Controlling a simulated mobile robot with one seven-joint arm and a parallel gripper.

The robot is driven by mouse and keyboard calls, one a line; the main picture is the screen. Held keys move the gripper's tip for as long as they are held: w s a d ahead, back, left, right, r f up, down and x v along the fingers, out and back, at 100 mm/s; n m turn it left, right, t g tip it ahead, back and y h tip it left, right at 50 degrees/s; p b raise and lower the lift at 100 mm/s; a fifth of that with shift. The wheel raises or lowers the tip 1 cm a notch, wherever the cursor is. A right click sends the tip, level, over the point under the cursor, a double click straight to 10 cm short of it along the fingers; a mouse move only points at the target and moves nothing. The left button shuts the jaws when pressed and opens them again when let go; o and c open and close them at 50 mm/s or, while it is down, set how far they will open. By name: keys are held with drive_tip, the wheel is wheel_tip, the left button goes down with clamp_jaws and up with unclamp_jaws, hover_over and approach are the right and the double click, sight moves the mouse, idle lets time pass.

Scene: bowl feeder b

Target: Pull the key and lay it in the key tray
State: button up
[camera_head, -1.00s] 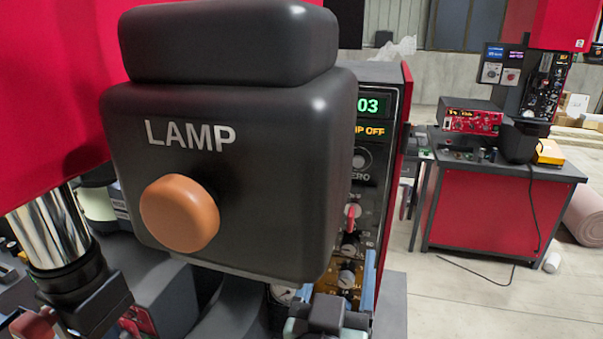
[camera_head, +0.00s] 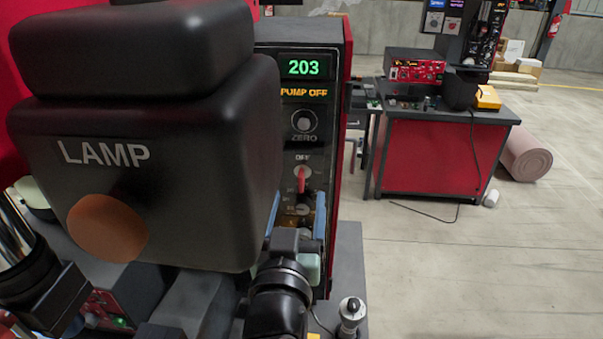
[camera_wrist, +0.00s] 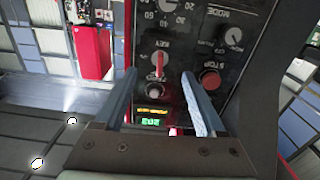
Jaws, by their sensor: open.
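The red key (camera_head: 301,180) stands in the switch on the dark front panel (camera_head: 326,120), below the ZERO knob. It also shows in the wrist view (camera_wrist: 160,64), upright in the picture. My gripper (camera_head: 298,197) is open, its two blue fingers pointing at the panel. In the wrist view my gripper (camera_wrist: 158,75) has one fingertip on each side of the key, with gaps on both sides. I cannot tell whether the fingertips reach as deep as the key. I cannot make out the key tray in either view.
A big black LAMP housing (camera_head: 150,140) with an orange knob (camera_head: 107,228) fills the left, close to my arm. A red STOP button (camera_wrist: 209,78) sits beside the key. A silver-topped device (camera_head: 351,312) stands at the lower right. Open floor lies right of the panel.

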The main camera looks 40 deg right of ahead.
sight(300, 186)
drive_tip(key=shift+b+x, duration=0.3)
drive_tip(key=shift+x, duration=2.3)
clamp_jaws()
drive_tip(key=shift+s+a, duration=0.1)
idle(0.8)
drive_tip(key=shift+b+v, duration=0.6)
drive_tip(key=shift+v, duration=2.25)
